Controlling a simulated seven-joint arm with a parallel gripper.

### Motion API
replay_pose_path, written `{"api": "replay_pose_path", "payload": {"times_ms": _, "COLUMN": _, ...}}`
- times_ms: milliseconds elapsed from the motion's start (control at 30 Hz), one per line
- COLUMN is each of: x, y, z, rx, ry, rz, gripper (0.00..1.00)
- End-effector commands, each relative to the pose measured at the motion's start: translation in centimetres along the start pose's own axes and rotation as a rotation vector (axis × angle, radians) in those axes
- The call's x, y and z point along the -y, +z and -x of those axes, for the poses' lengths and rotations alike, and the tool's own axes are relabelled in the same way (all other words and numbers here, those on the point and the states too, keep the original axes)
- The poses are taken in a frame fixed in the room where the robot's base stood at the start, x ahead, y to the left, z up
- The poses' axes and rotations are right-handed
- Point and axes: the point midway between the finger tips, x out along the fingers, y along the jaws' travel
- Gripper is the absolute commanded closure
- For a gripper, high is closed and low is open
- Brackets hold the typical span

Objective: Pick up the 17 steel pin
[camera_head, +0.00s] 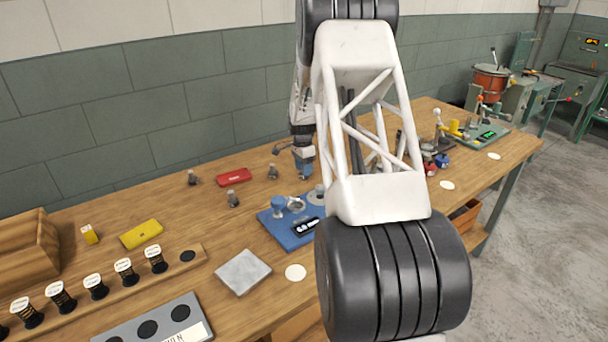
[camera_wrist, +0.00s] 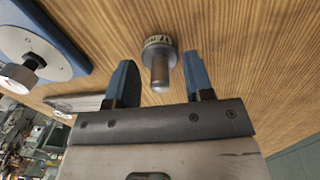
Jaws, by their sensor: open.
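In the wrist view a steel pin (camera_wrist: 159,66) with a wider collar stands on the wood, its end towards the camera. Markings ring the collar; I cannot read them surely. My gripper (camera_wrist: 160,78) is open, with its two blue fingers on either side of the pin in the picture, a visible gap at each side. In the head view my gripper (camera_head: 303,168) is low over the bench behind the blue plate. Three small pins show to its left: one near it (camera_head: 272,172), one nearer the front (camera_head: 233,199) and one further left (camera_head: 192,178). I cannot tell which is between the fingers.
A blue fixture plate (camera_head: 285,234) with knobs stands close to the gripper; it also shows in the wrist view (camera_wrist: 68,48). A red case (camera_head: 234,177) lies among the pins. A grey block (camera_head: 243,271) is nearer the front. My arm hides the middle of the bench.

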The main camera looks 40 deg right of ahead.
Motion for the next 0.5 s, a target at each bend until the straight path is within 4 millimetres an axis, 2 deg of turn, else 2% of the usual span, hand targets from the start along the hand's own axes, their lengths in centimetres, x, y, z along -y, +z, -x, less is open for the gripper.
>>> {"api": "replay_pose_path", "payload": {"times_ms": 200, "x": 0.0, "y": 0.0, "z": 0.0, "rx": 0.0, "ry": 0.0, "rz": 0.0, "gripper": 0.54}}
{"api": "replay_pose_path", "payload": {"times_ms": 500, "x": 0.0, "y": 0.0, "z": 0.0, "rx": 0.0, "ry": 0.0, "rz": 0.0, "gripper": 1.0}}
